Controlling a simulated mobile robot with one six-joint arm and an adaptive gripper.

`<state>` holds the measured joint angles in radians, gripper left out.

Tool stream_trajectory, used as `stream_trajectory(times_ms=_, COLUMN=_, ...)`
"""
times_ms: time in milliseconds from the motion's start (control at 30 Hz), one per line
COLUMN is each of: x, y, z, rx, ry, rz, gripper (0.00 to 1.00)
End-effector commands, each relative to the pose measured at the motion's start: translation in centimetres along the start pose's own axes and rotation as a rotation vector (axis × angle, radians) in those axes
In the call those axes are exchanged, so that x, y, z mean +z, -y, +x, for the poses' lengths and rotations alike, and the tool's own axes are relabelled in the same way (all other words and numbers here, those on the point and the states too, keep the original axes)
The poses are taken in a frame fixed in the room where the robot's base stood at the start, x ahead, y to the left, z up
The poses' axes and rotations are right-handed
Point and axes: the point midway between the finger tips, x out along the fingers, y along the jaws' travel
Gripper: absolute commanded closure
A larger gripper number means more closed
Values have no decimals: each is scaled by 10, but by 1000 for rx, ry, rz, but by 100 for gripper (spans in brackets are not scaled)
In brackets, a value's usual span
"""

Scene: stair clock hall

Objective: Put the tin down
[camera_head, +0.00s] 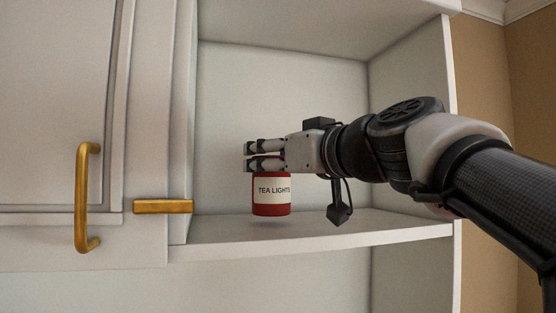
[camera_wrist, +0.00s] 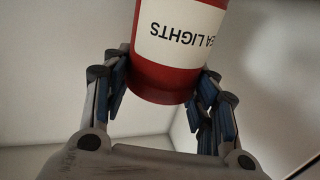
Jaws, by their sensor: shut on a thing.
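A red tin (camera_head: 271,208) with a cream label reading "TEA LIGHTS" is upright in the head view. My gripper (camera_head: 262,156) reaches in from the right and is shut on the tin near its top. The tin appears to hang a little above the white shelf (camera_head: 330,231), with a faint shadow below it. In the wrist view the tin (camera_wrist: 163,82) sits between both fingers (camera_wrist: 164,85), its label upside down.
The shelf is inside a white cabinet with a back wall and a right side panel (camera_head: 412,100). A closed-looking door panel with a brass handle (camera_head: 83,197) and a brass latch (camera_head: 163,206) stand at left. The shelf is bare on both sides of the tin.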

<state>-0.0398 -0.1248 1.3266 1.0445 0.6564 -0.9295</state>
Motion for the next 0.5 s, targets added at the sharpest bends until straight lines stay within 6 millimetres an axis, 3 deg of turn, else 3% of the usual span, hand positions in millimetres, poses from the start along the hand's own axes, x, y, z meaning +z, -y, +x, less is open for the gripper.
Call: stream_trajectory(times_ms=500, x=9, y=0, z=0, rx=0, ry=-1, rz=0, gripper=82)
